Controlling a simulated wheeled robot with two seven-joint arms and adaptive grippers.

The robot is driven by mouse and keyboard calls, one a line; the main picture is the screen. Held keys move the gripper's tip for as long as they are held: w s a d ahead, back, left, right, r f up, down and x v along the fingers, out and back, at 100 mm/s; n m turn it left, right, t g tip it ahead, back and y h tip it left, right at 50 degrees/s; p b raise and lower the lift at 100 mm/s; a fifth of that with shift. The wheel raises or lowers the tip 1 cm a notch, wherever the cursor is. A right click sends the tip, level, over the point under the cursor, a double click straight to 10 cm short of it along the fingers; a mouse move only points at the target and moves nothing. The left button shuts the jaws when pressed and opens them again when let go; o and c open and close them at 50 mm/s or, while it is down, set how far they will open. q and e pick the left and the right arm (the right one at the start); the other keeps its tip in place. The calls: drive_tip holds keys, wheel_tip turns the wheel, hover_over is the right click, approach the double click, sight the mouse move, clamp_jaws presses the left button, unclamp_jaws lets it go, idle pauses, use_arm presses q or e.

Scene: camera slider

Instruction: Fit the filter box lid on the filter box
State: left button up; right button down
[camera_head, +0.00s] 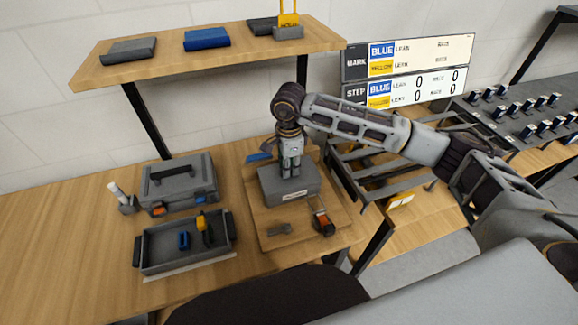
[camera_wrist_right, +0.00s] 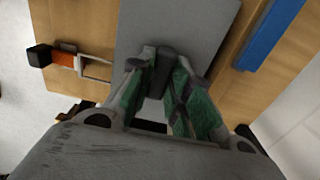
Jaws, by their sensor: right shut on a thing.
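The grey filter box (camera_head: 293,200) with a small white label stands on a wooden board on the table. The flat grey filter box lid (camera_head: 270,178) lies over the top of the box; I cannot tell whether any gap is left between them. My right gripper (camera_head: 291,174) points down and is shut on the lid's dark raised handle. In the right wrist view, the green-padded fingers (camera_wrist_right: 162,95) pinch that handle above the lid's plain grey plate (camera_wrist_right: 195,25). The box below the lid is hidden there. My left gripper is not in view.
A blue bar (camera_wrist_right: 268,35) lies behind the box. A grey toolbox (camera_head: 180,183) and an open tray (camera_head: 160,262) stand to the left. A shelf (camera_head: 220,58) hangs above at the back.

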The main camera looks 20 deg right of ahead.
drive_tip(key=c, duration=1.3)
unclamp_jaws()
drive_tip(key=shift+o, duration=0.2)
drive_tip(key=shift+r, duration=0.1)
wheel_tip(320, 180, up, 12)
